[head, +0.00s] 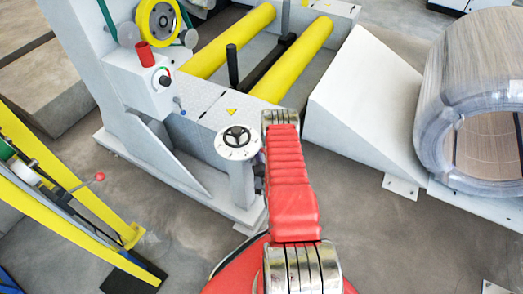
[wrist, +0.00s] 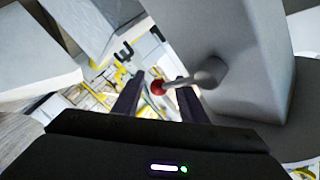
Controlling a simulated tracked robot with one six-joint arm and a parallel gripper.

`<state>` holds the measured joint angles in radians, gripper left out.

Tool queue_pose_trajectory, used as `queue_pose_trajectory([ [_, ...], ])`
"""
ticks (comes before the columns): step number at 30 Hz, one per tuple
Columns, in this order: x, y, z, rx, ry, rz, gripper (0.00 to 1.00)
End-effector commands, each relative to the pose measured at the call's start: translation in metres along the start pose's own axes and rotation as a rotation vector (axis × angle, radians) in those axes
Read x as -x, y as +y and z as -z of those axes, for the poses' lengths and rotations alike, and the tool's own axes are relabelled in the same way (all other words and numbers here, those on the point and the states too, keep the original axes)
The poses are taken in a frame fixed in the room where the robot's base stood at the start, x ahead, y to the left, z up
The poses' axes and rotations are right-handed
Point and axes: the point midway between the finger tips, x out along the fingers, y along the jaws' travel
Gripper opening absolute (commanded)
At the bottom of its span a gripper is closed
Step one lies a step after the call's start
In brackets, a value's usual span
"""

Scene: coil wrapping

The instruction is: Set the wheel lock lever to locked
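In the wrist view, a short grey lever with a red ball knob (wrist: 158,87) sticks out from a grey post (wrist: 235,55); it looks like the wheel lock lever. My gripper (wrist: 158,95) is open, its two dark fingers apart with the red knob showing between their tips. I cannot tell whether either finger touches it. In the head view, the black handwheel (head: 237,137) sits on a round white dial on a grey pedestal. My red arm reaches down beside this pedestal and hides most of my gripper and the lever there. The lever's lock marking is not visible.
Yellow rollers (head: 230,42) and a grey machine bed lie beyond the pedestal. A control box with a red button (head: 144,52) is at upper left. A yellow frame (head: 75,185) with another red-knobbed lever stands left. A wrapped coil (head: 440,110) is right. Floor between is clear.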

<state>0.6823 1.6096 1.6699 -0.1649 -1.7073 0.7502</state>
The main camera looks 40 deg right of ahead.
Motion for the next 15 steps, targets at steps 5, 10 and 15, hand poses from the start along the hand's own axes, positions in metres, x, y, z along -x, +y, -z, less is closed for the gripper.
queue_pose_trajectory([
  [5,0.0010,0.0032,0.0030,0.000,0.005,-0.006,0.35],
  [10,0.0013,0.0043,0.0039,0.000,0.007,-0.008,0.23],
  [15,0.0015,0.0048,0.0041,0.000,0.007,-0.009,0.11],
])
